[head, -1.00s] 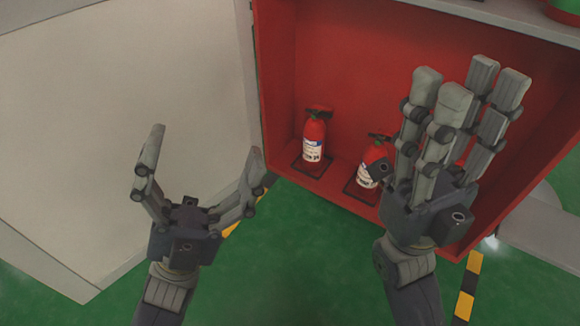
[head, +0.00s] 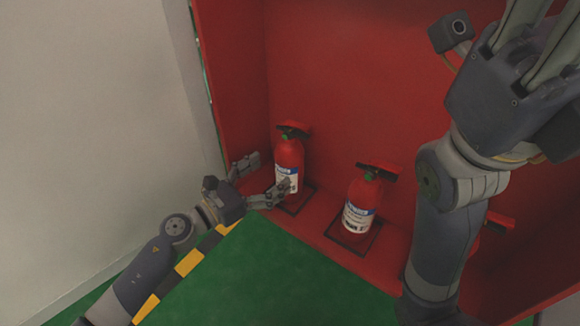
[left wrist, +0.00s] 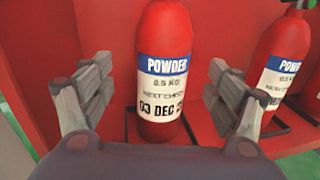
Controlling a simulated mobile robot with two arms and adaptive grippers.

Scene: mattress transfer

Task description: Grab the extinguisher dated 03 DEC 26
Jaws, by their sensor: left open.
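The left extinguisher (head: 289,160) is red with a white and blue label and stands upright in the red cabinet. In the left wrist view this extinguisher (left wrist: 164,75) reads "POWDER" and "03 DEC 2", with the last digit cut off or unclear. My left gripper (head: 264,178) is open at its front left. In the left wrist view its fingers (left wrist: 160,95) are spread to either side of the extinguisher, with nothing held. My right gripper (head: 535,50) is raised at the upper right, its fingers cut off by the frame.
A second extinguisher (head: 360,205) stands to the right, and a third (head: 497,222) is mostly hidden behind my right arm. The red cabinet (head: 350,60) has side walls close to my left gripper. A pale panel (head: 100,120) stands at left; the green floor (head: 270,270) is clear.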

